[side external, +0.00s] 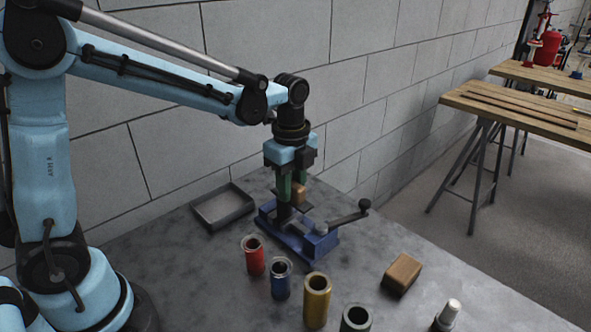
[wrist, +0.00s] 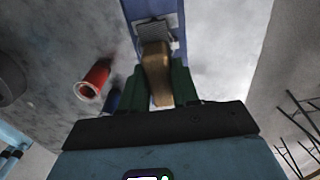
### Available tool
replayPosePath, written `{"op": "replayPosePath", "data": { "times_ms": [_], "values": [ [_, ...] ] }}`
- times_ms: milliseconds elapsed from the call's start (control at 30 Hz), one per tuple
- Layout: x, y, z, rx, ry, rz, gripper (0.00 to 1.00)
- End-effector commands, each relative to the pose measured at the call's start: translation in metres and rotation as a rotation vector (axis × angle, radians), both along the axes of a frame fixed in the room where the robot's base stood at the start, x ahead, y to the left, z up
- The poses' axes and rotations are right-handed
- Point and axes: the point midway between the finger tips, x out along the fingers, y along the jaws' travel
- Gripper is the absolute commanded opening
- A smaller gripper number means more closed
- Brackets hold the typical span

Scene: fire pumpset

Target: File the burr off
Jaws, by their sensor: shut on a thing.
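My gripper (side external: 291,190) has green fingers and is shut on a brown wooden block-like piece (wrist: 156,70), which looks like the file's handle. A grey textured part (wrist: 153,32) shows at the far end of the brown piece in the wrist view; I cannot tell whether it belongs to it. The brown piece also shows between the fingers in the side view (side external: 299,194). Just below my gripper is a blue vise (side external: 318,243) with a dark crank handle (side external: 350,217). The workpiece and its burr cannot be made out. Whether the held piece touches anything is unclear.
A shallow grey tray (side external: 223,206) lies left of the vise. In front stand a red cylinder (side external: 254,257), a blue one (side external: 281,280), a yellow one (side external: 317,301) and a dark one (side external: 356,318). A tan block (side external: 403,272) lies right; a grey wall stands behind.

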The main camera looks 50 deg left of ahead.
Motion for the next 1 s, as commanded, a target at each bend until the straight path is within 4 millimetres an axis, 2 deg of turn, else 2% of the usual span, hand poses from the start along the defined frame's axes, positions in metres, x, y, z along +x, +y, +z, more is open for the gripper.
{"op": "replayPosePath", "data": {
  "times_ms": [1000],
  "values": [
    [0.000, 0.042, 0.000, 0.002, 0.000, 0.002, 0.06]
  ]
}}
